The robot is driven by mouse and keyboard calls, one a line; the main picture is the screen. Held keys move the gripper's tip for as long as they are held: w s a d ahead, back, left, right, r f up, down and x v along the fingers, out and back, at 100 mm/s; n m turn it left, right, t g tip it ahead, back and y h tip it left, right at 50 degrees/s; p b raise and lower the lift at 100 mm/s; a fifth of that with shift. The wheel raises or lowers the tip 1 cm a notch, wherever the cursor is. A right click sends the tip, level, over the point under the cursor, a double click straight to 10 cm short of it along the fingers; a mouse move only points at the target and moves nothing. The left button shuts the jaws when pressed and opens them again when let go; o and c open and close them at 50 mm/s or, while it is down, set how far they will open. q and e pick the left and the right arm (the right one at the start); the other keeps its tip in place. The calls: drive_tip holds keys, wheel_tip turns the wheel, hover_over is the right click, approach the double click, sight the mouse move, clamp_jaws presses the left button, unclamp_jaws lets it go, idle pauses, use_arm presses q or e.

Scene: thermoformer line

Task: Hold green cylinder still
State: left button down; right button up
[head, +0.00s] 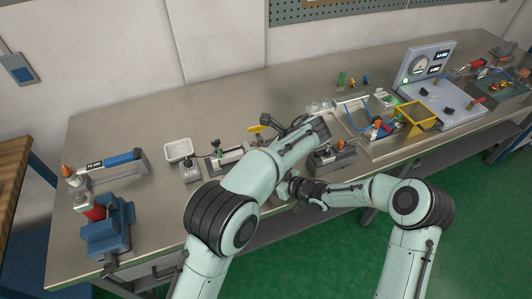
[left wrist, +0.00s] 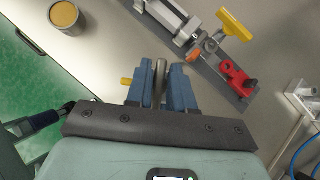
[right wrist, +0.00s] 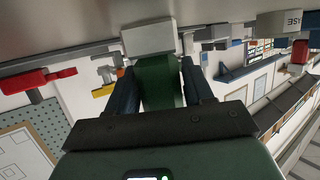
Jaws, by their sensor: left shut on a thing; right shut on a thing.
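The green cylinder (right wrist: 160,88) shows in the right wrist view between the dark blue fingers of my right gripper (right wrist: 163,82). The gripper is shut on it, and a pale grey block (right wrist: 148,38) covers its far end. In the left wrist view my left gripper (left wrist: 160,88) is shut on a slim grey metal piece (left wrist: 160,72) with a rounded end. A small yellow tip (left wrist: 126,81) shows beside its left finger. In the head view my right gripper (head: 292,187) is at the bench's front edge. The green cylinder is hidden there, and the left fingertips are unclear.
A metal fixture with a yellow handle (left wrist: 235,25) and red clamp (left wrist: 236,78) lies near my left gripper. A round tin (left wrist: 65,17) stands at the left. On the bench are a white tray (head: 178,150), a blue vise (head: 108,238) and a gauge panel (head: 424,65).

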use_arm(q)
drive_tip(key=shift+s+d, duration=0.15)
drive_tip(key=shift+m+t+h, duration=0.6)
drive_tip(key=shift+m, duration=0.6)
drive_tip(key=shift+d+f+m+t+h, duration=0.1)
drive_tip(key=shift+m+t+h, duration=0.55)
drive_tip(key=shift+m, duration=0.65)
drive_tip(key=shift+m+t+h, duration=0.25)
drive_tip(key=shift+m+h, duration=0.4)
drive_tip(key=shift+m, duration=0.25)
drive_tip(key=m+h, duration=0.2)
drive_tip(key=m, duration=0.1)
